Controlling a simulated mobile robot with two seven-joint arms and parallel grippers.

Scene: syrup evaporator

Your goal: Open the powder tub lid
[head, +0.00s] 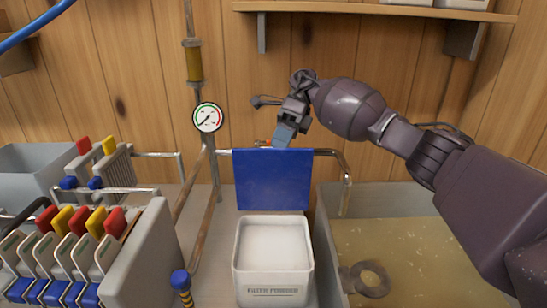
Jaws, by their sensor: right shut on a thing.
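The powder tub (272,268) is white, square and filled with white powder. It stands on the bench at the lower middle of the head view. Its blue lid (272,182) stands raised, close to upright, at the back edge of the tub. My right gripper (283,138) is at the lid's top edge, shut on the lid. The fingertips are small in the view and partly hidden by the lid. My left gripper is not in view.
A pressure gauge (207,118) on a vertical pipe stands behind left of the tub. A filter press (110,235) with coloured handles fills the left. A basin (400,240) of murky liquid lies right. A shelf (380,10) hangs above.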

